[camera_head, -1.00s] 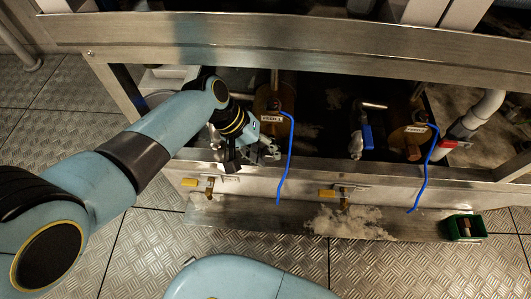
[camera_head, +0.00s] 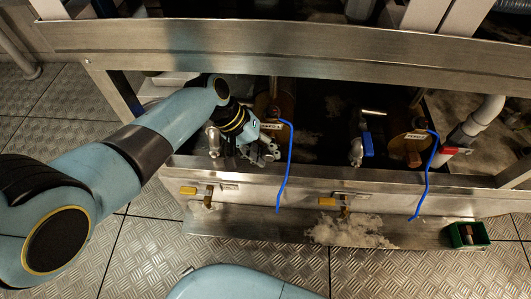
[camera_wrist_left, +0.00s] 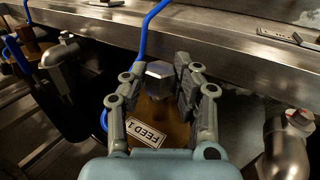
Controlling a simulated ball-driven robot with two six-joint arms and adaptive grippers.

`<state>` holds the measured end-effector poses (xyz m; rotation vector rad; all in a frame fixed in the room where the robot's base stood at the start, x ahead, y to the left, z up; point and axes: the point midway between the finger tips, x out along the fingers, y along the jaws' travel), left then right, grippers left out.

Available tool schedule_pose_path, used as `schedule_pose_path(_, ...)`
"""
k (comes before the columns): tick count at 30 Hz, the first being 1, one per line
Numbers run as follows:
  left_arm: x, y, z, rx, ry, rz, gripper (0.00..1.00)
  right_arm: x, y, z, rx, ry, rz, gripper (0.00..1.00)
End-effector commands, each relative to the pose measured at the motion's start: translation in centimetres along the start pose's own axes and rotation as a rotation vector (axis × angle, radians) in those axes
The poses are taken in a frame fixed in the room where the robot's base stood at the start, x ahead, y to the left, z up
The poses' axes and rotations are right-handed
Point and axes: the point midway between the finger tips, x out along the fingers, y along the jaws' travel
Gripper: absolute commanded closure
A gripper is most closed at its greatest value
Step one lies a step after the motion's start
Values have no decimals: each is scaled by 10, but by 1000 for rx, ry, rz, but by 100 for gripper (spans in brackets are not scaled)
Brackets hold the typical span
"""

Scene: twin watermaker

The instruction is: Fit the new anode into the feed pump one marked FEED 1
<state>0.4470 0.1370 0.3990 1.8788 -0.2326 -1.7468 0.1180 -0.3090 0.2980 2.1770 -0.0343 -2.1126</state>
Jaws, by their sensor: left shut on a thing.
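My left gripper (camera_head: 262,152) reaches under the steel beam to the pump marked FEED 1. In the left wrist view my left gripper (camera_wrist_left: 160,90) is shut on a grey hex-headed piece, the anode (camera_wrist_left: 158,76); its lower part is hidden. Behind and below it is the brown body of the feed pump one (camera_wrist_left: 172,134), with a white FEED 1 label (camera_wrist_left: 146,135). In the head view this pump (camera_head: 285,103) is partly covered by the gripper. I cannot tell whether the anode is seated in the pump or only above it. My right gripper is not in view.
A second brown pump (camera_head: 406,149) stands to the right. Blue cables (camera_head: 284,170) hang over the front sill. A blue-handled valve (camera_head: 367,143) sits between the pumps. A green box (camera_head: 467,235) stands at the lower right. Whitish deposits (camera_head: 350,230) lie on the ledge.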

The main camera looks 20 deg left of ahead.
Motion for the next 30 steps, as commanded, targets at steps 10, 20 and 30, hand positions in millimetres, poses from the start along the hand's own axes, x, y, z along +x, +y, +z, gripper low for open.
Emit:
schedule_pose_path(10, -1, 0, -11, 1, 6, -1, 100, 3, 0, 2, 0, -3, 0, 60)
schedule_pose_path(20, -1, 0, -10, 1, 4, -1, 44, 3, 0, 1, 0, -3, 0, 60)
schedule_pose_path(30, 0, 0, -9, 1, 3, 0, 44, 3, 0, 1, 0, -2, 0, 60)
